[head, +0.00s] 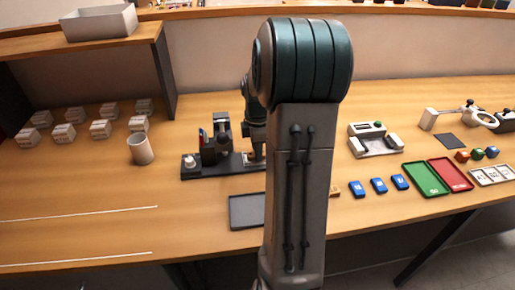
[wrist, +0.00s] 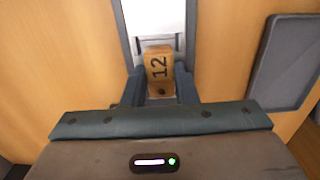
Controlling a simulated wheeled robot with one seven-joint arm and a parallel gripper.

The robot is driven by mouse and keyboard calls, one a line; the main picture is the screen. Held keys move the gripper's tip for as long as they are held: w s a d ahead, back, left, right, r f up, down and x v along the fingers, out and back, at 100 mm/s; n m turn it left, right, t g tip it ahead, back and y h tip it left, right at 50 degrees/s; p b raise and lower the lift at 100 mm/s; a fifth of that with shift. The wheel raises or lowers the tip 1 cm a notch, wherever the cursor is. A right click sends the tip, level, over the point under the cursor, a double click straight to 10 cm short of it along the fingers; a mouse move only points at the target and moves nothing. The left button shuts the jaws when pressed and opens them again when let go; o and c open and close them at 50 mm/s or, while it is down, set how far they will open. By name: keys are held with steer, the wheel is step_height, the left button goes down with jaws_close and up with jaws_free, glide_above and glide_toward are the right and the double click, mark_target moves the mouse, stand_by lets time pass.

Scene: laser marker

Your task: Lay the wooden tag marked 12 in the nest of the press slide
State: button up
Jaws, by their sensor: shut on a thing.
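The wooden tag marked 12 (wrist: 158,62) is between the fingers of my gripper (wrist: 160,86) in the wrist view. The gripper is shut on it, with the number facing the camera. Beyond the tag is a pale strip with dark side edges (wrist: 127,45), which looks like part of the press. I cannot make out the nest or whether the tag touches anything. In the head view the dark press (head: 222,148) stands on a long black base left of my arm. My arm hides part of that base, and the gripper is not clearly visible there.
A grey tray (head: 246,211) lies in front of the press; it also shows in the wrist view (wrist: 285,65). A cup (head: 140,149) stands left of the press. Several blue tags (head: 378,185) and green (head: 427,179) and red (head: 451,174) trays lie to the right.

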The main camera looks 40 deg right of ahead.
steer(key=o, duration=1)
step_height(320, 180, up, 14)
steer(key=shift+p, duration=0.35)
steer(key=shift+s+f, duration=0.1)
steer(key=shift+f, duration=0.05)
